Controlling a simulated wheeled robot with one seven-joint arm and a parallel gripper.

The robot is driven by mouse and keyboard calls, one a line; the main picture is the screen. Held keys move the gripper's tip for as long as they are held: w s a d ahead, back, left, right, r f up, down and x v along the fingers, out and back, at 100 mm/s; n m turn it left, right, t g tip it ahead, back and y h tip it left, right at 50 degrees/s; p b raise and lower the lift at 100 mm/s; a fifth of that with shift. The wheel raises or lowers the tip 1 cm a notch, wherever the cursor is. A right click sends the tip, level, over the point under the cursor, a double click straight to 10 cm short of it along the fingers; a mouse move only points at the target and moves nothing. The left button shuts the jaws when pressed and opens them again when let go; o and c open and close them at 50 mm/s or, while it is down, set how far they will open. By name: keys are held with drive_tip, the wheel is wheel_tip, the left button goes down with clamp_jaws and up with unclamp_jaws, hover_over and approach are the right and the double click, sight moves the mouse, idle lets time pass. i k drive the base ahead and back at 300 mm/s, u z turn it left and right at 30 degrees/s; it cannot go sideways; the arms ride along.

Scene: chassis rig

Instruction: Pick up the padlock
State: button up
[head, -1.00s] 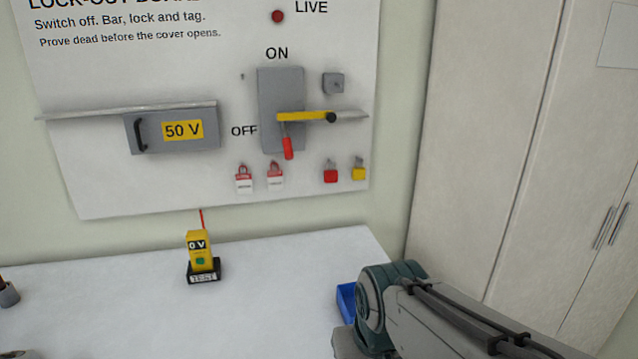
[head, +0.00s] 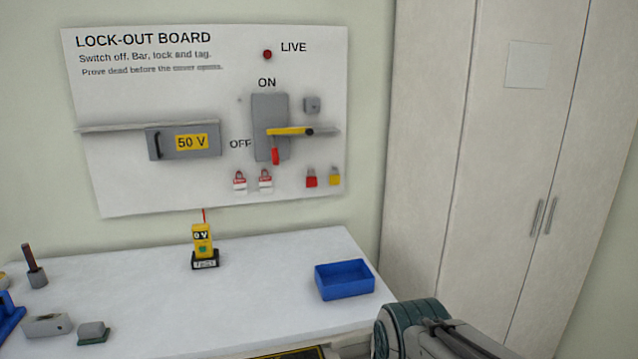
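Two small padlocks hang side by side low on the right of the lock-out board: a red padlock (head: 311,180) and a yellow padlock (head: 334,178). To their left hang two red-and-white tags (head: 239,181). Above them is the grey switch box (head: 268,105) with a yellow bar (head: 288,131) across it and a red handle (head: 275,156) pointing down. My arm shows at the bottom right, well below and in front of the board. My gripper is outside the picture, so what its fingers do is hidden.
A white bench (head: 140,290) runs below the board. On it stand a yellow tester (head: 203,242), an empty-looking blue tray (head: 345,282) and, at left, several small items, including a grey block (head: 47,325). A tall cabinet (head: 425,150) stands at right. The bench middle is clear.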

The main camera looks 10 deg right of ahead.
sight(311, 181)
drive_tip(key=z, duration=1.65)
drive_tip(key=i, duration=1.2)
drive_tip(key=u, duration=2.25)
